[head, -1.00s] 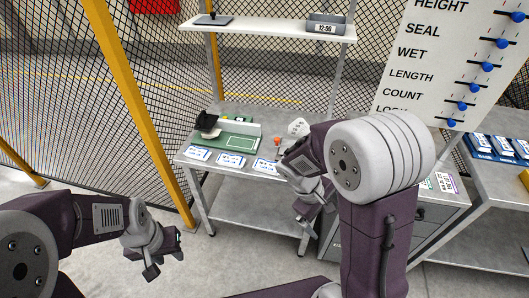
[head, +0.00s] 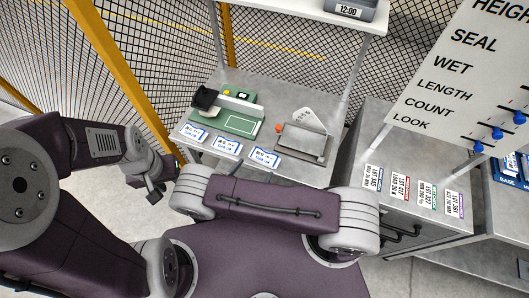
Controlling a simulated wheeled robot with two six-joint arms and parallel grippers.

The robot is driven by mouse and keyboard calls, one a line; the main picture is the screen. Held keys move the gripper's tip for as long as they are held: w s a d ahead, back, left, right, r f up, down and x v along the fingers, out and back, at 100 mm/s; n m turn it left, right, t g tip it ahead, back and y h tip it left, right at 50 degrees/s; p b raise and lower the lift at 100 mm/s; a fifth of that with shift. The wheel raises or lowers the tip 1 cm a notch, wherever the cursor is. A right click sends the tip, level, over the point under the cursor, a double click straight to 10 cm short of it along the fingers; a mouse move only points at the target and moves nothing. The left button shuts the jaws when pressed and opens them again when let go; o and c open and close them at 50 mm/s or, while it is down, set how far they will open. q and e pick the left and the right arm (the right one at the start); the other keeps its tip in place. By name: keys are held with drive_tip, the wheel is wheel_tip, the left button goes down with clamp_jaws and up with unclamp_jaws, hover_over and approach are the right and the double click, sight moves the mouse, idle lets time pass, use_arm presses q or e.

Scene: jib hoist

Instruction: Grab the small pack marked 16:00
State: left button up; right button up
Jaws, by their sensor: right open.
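Several small white packs or cards with blue print lie along the table's front edge: a left one (head: 194,133), a middle one (head: 227,147) and a right one (head: 264,157). Their print is too small to read, so I cannot tell whether one is marked 16:00. My left gripper (head: 158,186) hangs in front of the table's left corner, apart from the packs; whether its jaws are open is unclear. My right arm lies folded across the foreground below the table, and its gripper is not visible.
The table (head: 270,95) holds a green board (head: 238,122), a black item (head: 205,98) and a grey box (head: 302,143). A grey device reading 12:00 (head: 348,10) stands on the shelf above. A cabinet (head: 425,170) with labelled cards stands right, below a slider board (head: 465,80).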

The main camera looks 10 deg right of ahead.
sight(264, 158)
drive_tip(key=x, duration=0.4)
drive_tip(key=shift+w+d+f+b, duration=0.2)
drive_tip(key=shift+b, duration=0.2)
drive_tip(key=shift+w+d+f, duration=0.1)
drive_tip(key=shift+w+d, duration=0.1)
drive_tip(key=shift+d, duration=0.05)
drive_tip(key=b+x, duration=0.1)
drive_tip(key=x, duration=0.3)
drive_tip(key=shift+w+d+f, duration=0.1)
drive_tip(key=shift+w+d, duration=0.05)
drive_tip(key=shift+w, duration=0.05)
use_arm(q)
drive_tip(key=shift+w+d+f, duration=0.1)
drive_tip(key=shift+w+f, duration=0.05)
drive_tip(key=shift+f, duration=0.3)
drive_tip(key=shift+w+d+f, duration=0.1)
drive_tip(key=shift+w+f, duration=0.05)
drive_tip(key=shift+f, duration=0.3)
use_arm(e)
drive_tip(key=shift+s, duration=0.1)
drive_tip(key=c, duration=1)
